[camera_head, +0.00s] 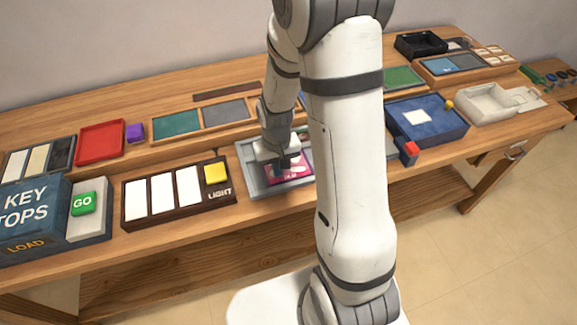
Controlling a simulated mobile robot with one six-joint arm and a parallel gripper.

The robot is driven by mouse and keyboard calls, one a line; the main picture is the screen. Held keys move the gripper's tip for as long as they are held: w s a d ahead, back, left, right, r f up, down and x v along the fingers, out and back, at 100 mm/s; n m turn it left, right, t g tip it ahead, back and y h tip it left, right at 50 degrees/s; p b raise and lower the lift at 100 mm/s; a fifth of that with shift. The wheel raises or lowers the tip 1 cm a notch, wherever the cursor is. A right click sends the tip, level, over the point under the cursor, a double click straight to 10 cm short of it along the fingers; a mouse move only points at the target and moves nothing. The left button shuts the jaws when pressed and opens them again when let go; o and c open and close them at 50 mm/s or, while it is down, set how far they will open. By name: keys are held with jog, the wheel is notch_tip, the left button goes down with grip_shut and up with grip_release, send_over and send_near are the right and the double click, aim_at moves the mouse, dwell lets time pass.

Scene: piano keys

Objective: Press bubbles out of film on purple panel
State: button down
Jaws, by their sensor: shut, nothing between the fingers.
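The purple panel (293,178) lies in a grey tray (251,180) near the front edge of the wooden table, at the middle of the view. Pale marks show on the panel, but they are too small to tell bubbles or film apart. My gripper (285,168) is shut and empty, pointing down over the panel. I cannot tell whether its tips touch the panel. My arm and gripper hide part of the panel and the tray's right side.
A key board (178,193) with a yellow button (216,173) stands left of the tray. Further left are the green GO button (83,203) and a red tray (100,139). A blue box (428,119) with a red block (409,149) stands on the right.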

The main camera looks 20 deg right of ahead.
jog(key=shift+s+f, duration=0.1)
dwell(0.3)
notch_tip(320, 180, up, 8)
jog(key=p, duration=0.5)
jog(key=shift+f, duration=0.2)
dwell(0.5)
jog(key=n+p, duration=0.6)
jog(key=p, duration=0.2)
send_over(299, 169)
notch_tip(299, 169, down, 6)
jog(key=b, duration=0.4)
jog(key=shift+f+b, duration=0.8)
jog(key=shift+b, duration=0.3)
dwell(2.7)
